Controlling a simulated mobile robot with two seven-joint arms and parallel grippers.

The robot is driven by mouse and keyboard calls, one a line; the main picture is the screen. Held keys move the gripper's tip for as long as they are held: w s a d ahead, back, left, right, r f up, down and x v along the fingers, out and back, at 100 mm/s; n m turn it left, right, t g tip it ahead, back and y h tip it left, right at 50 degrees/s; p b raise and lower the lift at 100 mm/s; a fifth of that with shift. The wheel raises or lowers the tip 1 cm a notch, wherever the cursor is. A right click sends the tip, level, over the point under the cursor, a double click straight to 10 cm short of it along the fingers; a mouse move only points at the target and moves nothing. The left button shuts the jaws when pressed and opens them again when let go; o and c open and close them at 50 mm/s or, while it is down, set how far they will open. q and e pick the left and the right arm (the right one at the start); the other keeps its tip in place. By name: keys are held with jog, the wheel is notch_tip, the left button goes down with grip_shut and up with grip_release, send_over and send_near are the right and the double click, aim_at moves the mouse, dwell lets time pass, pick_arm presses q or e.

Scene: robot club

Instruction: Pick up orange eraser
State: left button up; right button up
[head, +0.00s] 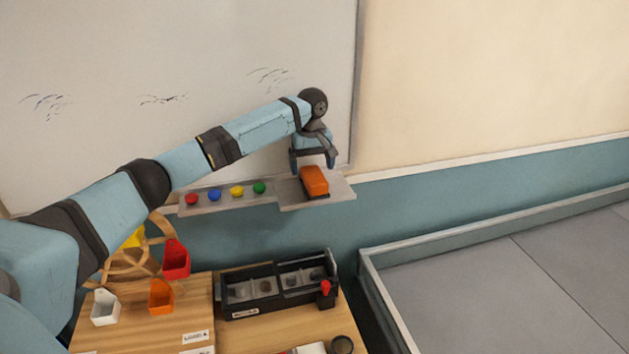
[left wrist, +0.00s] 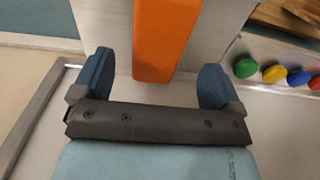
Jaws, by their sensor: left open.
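The orange eraser (head: 314,180) lies at the right end of the grey whiteboard ledge in the head view. Its underside looks dark. My left gripper (head: 314,165) is just above and behind it, pointing down, with its fingers apart. In the left wrist view the orange eraser (left wrist: 162,40) lies between the lines of the two blue fingers, a little beyond the open gripper (left wrist: 155,75). I see no contact between fingers and eraser. My right gripper is in neither view.
The ledge (head: 290,202) also carries red, blue, yellow and green magnets (head: 237,191) left of the eraser. The whiteboard (head: 200,60) rises behind it. Below are a wooden table (head: 245,335), a black organizer box (head: 277,285) and small colored bins (head: 176,259). An empty walled floor area (head: 520,270) is at right.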

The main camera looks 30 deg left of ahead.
aim_at(314, 174)
pick_arm(q)
jog(key=shift+s+d+f+p, duration=0.15)
jog(key=shift+f+p, duration=0.15)
jog(key=shift+f, duration=0.25)
notch_tip(314, 174, down, 4)
jog(key=shift+d+f+p, duration=0.15)
jog(key=shift+p, duration=0.25)
jog(key=c, duration=1.1)
jog(key=shift+d+r+b, duration=0.2)
jog(key=shift+r+b, duration=0.15)
jog(key=shift+b, duration=0.1)
notch_tip(314, 174, up, 6)
jog(key=shift+s+d+r+b, duration=0.15)
jog(key=shift+r+b, duration=0.05)
jog(key=shift+b, duration=0.4)
jog(key=s+d+b, duration=0.2)
jog(key=s+d, duration=1)
jog(key=d, duration=0.2)
jog(key=shift+s+d, duration=0.25)
jog(key=shift+d, duration=0.05)
